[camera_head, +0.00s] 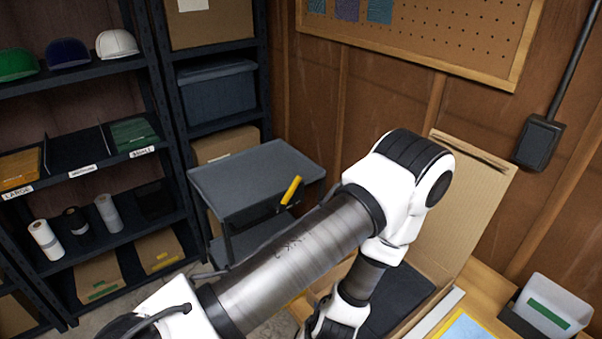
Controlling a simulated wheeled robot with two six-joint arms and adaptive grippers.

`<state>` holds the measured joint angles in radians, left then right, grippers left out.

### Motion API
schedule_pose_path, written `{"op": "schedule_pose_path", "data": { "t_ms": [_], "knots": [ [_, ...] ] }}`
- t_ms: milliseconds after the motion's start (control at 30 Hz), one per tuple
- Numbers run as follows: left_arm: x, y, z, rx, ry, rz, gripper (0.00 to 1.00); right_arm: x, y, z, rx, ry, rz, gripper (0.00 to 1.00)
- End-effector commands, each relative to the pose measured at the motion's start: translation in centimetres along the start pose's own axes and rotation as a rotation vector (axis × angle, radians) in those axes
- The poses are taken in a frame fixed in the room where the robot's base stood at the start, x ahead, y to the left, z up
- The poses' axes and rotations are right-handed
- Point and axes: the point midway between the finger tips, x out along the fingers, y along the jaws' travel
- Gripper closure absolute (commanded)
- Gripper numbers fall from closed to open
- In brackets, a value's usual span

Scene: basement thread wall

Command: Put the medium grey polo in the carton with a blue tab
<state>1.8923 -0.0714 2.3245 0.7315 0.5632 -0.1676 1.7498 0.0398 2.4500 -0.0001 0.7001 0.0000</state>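An open cardboard carton (453,218) stands on the wooden bench at the lower right, its tall flap raised against the wall. A flat dark grey cloth-like thing (398,295) lies inside it; I cannot tell for certain that it is the medium grey polo. No blue tab shows on the carton's visible faces. My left arm comes in from the lower left, bends at the elbow and reaches down in front of the carton. Its wrist is at the bottom edge and its fingertips are out of the picture. My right gripper is not in view. The shelf space labelled medium (83,171) looks dark and empty.
A grey cart (254,178) with a yellow-handled item (291,190) stands behind my arm. The shelf rack at left holds caps, folded yellow (20,168) and green (133,133) clothes, rolls and flat cartons with green and yellow tabs.

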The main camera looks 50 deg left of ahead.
Motion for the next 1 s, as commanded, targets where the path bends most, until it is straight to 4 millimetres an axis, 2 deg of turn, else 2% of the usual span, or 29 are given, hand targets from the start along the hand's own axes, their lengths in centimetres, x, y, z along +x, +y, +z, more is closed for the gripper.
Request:
{"op": "schedule_pose_path", "data": {
  "t_ms": [33,100,200,300,1000],
  "knots": [
    [0.7,0.2,2.2,0.097,-0.031,0.063,0.73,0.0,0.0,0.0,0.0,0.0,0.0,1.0],
    [1.0,1.2,5.0,0.218,-0.065,0.175,0.73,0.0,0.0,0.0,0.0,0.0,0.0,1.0],
    [0.8,2.4,7.9,0.321,-0.103,0.306,0.73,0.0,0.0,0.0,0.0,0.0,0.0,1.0],
    [0.4,3.0,9.3,0.362,-0.122,0.37,0.73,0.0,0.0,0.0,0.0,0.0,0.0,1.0],
    [0.3,3.2,9.3,0.371,-0.121,0.378,0.73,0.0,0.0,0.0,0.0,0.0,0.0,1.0]
  ]
}}
